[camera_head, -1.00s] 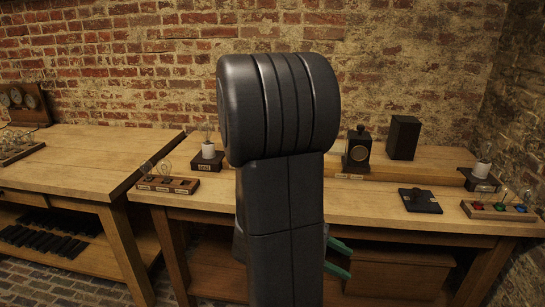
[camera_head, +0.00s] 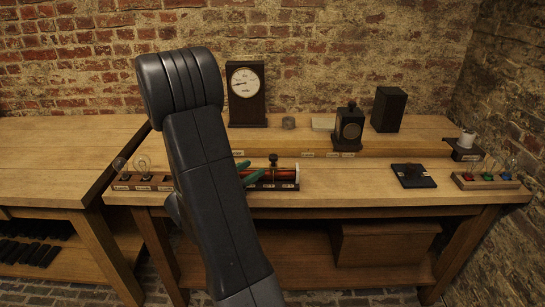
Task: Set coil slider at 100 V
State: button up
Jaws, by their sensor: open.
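The coil (camera_head: 284,175) is a red cylinder lying in a dark frame on the front level of the bench. Its slider (camera_head: 273,160) is a small dark knob on top, towards the right part of the coil that shows. My gripper (camera_head: 253,170) has green fingers, spread open just left of the slider and apart from it in the picture. My arm hides the left part of the coil. A dial meter (camera_head: 246,82) in a dark wooden case stands behind on the raised shelf. Its needle reading is too small to tell.
A bulb rack (camera_head: 145,182) stands at the left end. A dark lantern-like box (camera_head: 348,128) and a black box (camera_head: 389,109) stand on the raised shelf. A black switch plate (camera_head: 413,176) and a coloured-lamp block (camera_head: 486,180) lie at right. The bench between coil and plate is clear.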

aim_at(270, 158)
jog(key=x, duration=0.9)
jog(key=shift+w+d+f, duration=0.1)
jog(key=shift+w+d, duration=0.1)
jog(key=shift+d, duration=0.05)
jog(key=shift+c, duration=0.3)
